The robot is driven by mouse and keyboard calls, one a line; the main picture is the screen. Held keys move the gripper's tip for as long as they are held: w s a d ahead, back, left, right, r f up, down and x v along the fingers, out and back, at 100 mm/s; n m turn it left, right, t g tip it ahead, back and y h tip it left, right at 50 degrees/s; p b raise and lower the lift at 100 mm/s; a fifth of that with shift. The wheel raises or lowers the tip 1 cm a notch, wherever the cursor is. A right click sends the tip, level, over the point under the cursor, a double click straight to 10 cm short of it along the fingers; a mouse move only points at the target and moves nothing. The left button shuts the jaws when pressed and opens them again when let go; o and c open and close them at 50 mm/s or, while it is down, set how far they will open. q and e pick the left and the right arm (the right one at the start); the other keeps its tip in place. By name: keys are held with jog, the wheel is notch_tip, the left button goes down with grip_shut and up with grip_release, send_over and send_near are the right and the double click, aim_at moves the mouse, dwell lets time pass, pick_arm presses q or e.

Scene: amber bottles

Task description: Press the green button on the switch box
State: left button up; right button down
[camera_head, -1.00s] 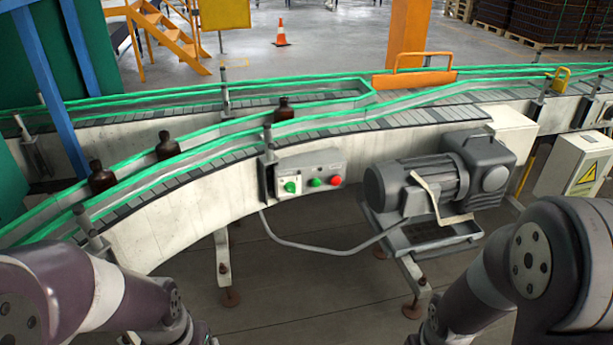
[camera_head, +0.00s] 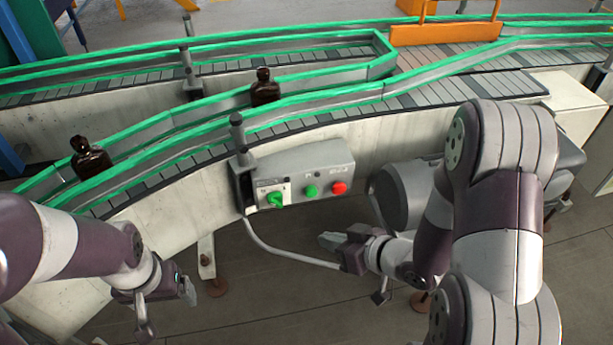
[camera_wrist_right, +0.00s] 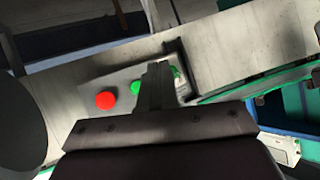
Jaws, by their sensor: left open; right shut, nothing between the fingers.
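The grey switch box (camera_head: 325,163) is fixed to the side of the conveyor. Its green button (camera_head: 311,191) is in the middle, between a green rotary knob (camera_head: 274,199) on the left and a red button (camera_head: 338,187) on the right. My right gripper (camera_head: 329,241) is shut and empty, below the box and apart from it. In the right wrist view its fingers (camera_wrist_right: 158,75) point toward the panel, with the green button (camera_wrist_right: 136,87) just left of them and the red button (camera_wrist_right: 106,100) further left. My left gripper (camera_head: 168,306) is open and empty at lower left.
Amber bottles (camera_head: 265,88) (camera_head: 90,158) stand on the conveyor between green rails. A grey motor (camera_head: 402,190), partly hidden by my right arm, sits right of the box. A grey cable (camera_head: 290,256) hangs below the box. A short post (camera_head: 238,137) rises at its left.

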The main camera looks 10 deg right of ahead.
aim_at(311, 192)
pick_arm(q)
jog(key=shift+s+r, duration=0.25)
jog(key=shift+s, duration=0.1)
pick_arm(e)
jog(key=w, duration=0.8)
jog(key=shift+w+a+r, duration=0.15)
jog(key=shift+a+r, duration=0.15)
jog(key=shift+r, duration=0.05)
pick_arm(q)
jog(key=shift+r+p, duration=0.2)
jog(key=shift+p, duration=0.15)
pick_arm(e)
jog(key=shift+w, duration=0.2)
dwell(1.3)
jog(key=shift+w, duration=0.25)
pick_arm(q)
jog(key=shift+r, duration=0.25)
pick_arm(e)
jog(key=shift+w, duration=0.45)
dwell(0.5)
pick_arm(q)
jog(key=shift+p, duration=0.3)
pick_arm(e)
jog(key=shift+s, duration=0.15)
pick_arm(q)
jog(key=shift+r, duration=0.2)
pick_arm(e)
jog(key=shift+s, duration=0.75)
